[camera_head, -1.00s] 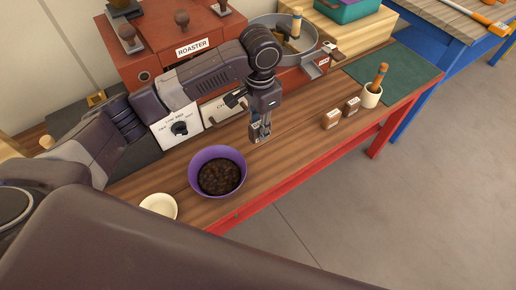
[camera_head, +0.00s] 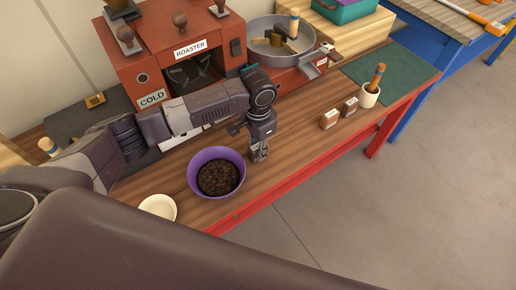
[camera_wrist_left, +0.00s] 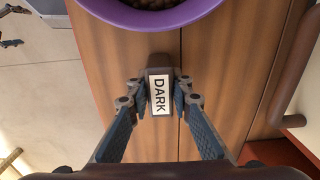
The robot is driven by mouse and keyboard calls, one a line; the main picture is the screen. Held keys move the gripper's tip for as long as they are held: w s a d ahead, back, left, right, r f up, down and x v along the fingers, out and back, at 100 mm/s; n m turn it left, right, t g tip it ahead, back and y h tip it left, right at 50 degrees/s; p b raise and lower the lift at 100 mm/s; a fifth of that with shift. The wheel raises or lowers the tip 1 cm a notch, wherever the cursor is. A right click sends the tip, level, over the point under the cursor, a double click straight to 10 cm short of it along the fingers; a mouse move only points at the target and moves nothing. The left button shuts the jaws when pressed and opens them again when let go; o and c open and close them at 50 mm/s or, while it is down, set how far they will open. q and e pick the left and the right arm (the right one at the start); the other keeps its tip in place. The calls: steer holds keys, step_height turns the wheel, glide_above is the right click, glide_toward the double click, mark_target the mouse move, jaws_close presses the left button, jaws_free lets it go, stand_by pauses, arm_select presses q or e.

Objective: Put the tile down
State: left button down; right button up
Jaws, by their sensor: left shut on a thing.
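My left gripper (camera_head: 259,152) is low over the wooden bench, just right of the purple bowl (camera_head: 191,170) and near the bench's front edge. It is shut on a small brown tile (camera_wrist_left: 160,60) with a white label reading DARK, which shows between the fingertips in the left wrist view. The tile is upright or nearly so in the grip; I cannot tell whether it touches the bench. Two similar tiles stand to the right, one nearer (camera_head: 329,119) and one farther (camera_head: 350,106). My right gripper is not in view.
The bowl holds dark beans. A white dish (camera_head: 158,207) lies left of it. The red roaster (camera_head: 150,70), marked COLD, and a round metal pan (camera_head: 270,50) stand behind. A cup (camera_head: 369,97) with a wooden-handled tool stands right. Bench between gripper and tiles is clear.

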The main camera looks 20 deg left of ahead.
arm_select(q)
steer(key=shift+f, duration=0.15)
steer(key=c, duration=1.7)
jaws_free()
steer(key=shift+c, duration=0.2)
step_height(320, 180, up, 12)
steer(key=shift+r+b, duration=0.2)
steer(key=shift+b, duration=0.1)
